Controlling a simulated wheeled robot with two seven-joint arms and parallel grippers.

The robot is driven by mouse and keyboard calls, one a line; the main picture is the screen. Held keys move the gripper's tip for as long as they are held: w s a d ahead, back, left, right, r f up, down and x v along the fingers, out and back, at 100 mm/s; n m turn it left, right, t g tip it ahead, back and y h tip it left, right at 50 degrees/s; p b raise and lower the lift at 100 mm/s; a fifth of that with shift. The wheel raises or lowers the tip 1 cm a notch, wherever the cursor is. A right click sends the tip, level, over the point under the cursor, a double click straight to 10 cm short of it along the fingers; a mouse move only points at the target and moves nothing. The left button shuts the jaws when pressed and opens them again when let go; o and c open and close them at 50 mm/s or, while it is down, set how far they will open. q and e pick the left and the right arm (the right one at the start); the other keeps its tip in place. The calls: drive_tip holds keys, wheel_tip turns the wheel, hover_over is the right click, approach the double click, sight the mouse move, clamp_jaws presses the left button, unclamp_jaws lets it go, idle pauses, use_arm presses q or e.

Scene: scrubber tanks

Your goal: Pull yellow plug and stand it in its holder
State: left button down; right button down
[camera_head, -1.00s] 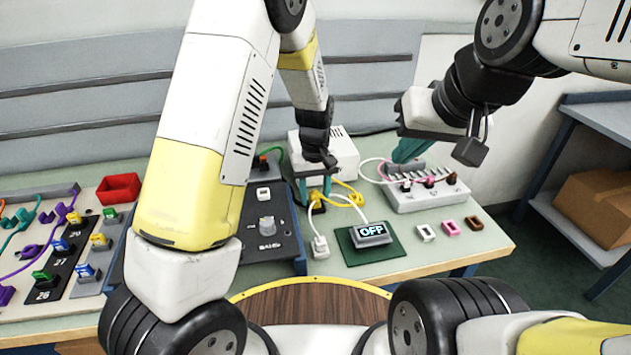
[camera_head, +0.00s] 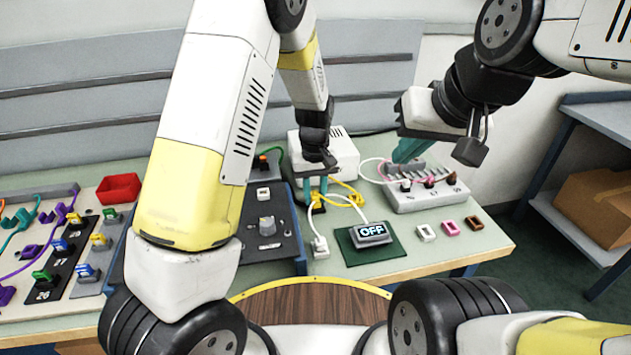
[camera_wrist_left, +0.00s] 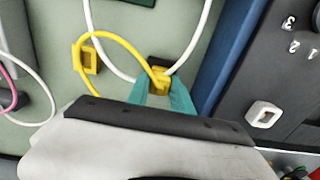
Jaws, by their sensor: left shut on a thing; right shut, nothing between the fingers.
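The yellow plug (camera_wrist_left: 160,80) sits between the teal fingers of my left gripper (camera_head: 317,188), which is shut on it; the fingers also show in the left wrist view (camera_wrist_left: 166,96). Its yellow cable (camera_wrist_left: 118,42) loops away to the left in that view. A yellow rectangular holder (camera_wrist_left: 90,58) stands on the bench beside the plug, with the cable passing near it. The plug's lower end is hidden, so I cannot tell whether it is still seated. My right gripper (camera_head: 408,150) is shut and empty above the white multi-socket strip.
The white strip (camera_head: 425,198) holds pink, brown and other plugs. White, pink and brown holders (camera_head: 450,228) stand in front of it. A dark control panel (camera_head: 285,240) is at left.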

sight(315, 193)
idle(0.7)
use_arm(q)
drive_tip(key=c, duration=0.6)
unclamp_jaws()
wheel_tip(315, 193, up, 8)
drive_tip(key=shift+f, duration=0.1)
